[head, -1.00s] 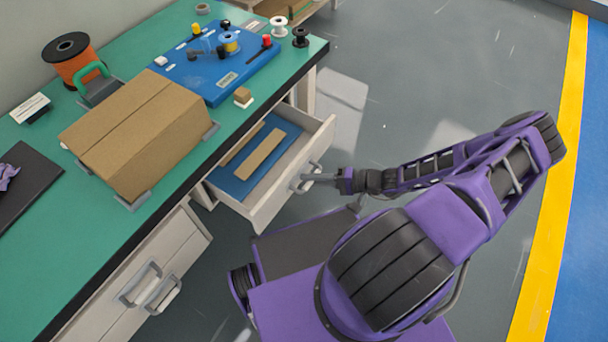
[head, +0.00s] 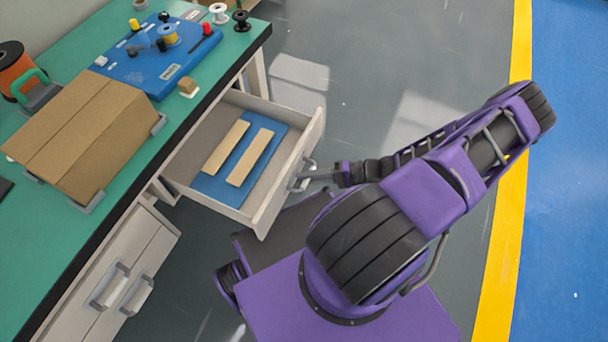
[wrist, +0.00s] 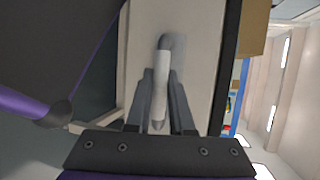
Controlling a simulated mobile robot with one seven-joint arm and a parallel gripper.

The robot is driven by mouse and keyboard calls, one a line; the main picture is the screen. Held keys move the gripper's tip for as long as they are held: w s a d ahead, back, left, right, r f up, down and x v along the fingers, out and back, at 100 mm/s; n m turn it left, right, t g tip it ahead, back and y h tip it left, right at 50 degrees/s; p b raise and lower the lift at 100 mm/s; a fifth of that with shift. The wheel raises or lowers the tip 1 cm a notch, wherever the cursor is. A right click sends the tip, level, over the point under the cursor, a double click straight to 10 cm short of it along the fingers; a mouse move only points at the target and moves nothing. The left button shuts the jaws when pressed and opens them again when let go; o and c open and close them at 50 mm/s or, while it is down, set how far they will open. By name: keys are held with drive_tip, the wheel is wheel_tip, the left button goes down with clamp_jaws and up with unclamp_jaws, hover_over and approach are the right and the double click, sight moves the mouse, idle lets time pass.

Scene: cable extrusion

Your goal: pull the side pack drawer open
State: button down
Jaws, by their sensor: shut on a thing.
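The side pack drawer (head: 277,193) is under the green-topped bench and stands well out from it. Inside it lies a blue liner (head: 215,190) with two tan strips (head: 249,158) on it. The drawer's grey bar handle (head: 302,175) is on its front face. My gripper (head: 312,175) reaches the handle from the right. In the wrist view my gripper (wrist: 160,100) has its two dark fingers on either side of the pale handle (wrist: 162,75), shut on it. The lower end of the handle is partly hidden between the fingers.
The bench (head: 75,232) carries a cardboard box (head: 85,135), a blue board (head: 155,60) with small parts and an orange spool (head: 12,70). A closed cabinet with handles (head: 110,285) is at lower left. Open grey floor (head: 390,60) lies to the right.

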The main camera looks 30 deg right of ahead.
drive_tip(key=c, duration=0.8)
unclamp_jaws()
drive_tip(key=v, duration=1.7)
drive_tip(key=shift+d, duration=0.25)
drive_tip(key=shift+s, duration=0.1)
